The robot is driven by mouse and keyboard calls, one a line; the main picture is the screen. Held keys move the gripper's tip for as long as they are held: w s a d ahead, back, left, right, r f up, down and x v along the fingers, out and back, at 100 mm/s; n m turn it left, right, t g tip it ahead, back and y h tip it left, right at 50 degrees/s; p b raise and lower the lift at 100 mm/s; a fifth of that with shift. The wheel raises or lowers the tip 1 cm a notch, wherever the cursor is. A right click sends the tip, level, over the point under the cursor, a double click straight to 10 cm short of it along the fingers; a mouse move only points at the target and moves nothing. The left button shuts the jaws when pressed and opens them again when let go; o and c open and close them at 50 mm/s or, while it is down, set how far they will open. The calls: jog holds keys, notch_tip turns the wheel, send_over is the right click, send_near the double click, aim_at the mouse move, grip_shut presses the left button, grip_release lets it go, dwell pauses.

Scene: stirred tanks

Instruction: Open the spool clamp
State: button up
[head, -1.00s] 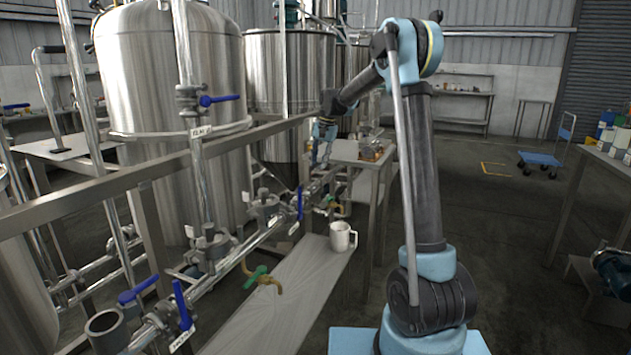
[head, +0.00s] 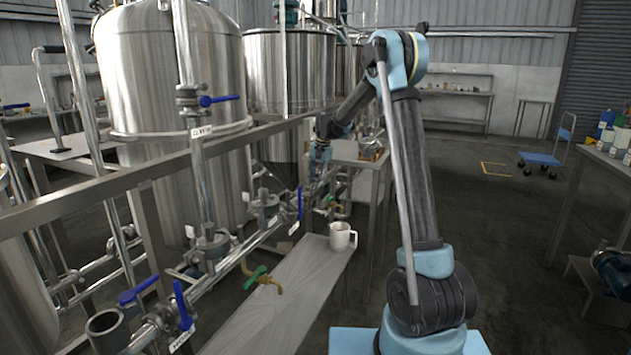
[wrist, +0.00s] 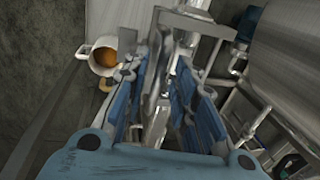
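My gripper (wrist: 165,100) shows its two blue-padded fingers spread apart in the wrist view. Metal pipework (wrist: 180,35) lies beyond and between the fingers; I cannot tell whether they touch it. In the head view my gripper (head: 318,172) is at the far end of the pipe line, just above it, past the blue-handled valves. The spool clamp cannot be clearly told from the other silver fittings there; my gripper and wrist partly hide that spot.
A white mug (head: 341,236), holding something brown in the wrist view (wrist: 104,57), stands on the bench (head: 275,300) beside the line. Blue valve handles (head: 300,203) and a green-handled tap (head: 257,276) stick out. A steel rail (head: 140,172) runs above, before the tanks (head: 175,70).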

grip_shut()
jog(key=shift+r, duration=0.1)
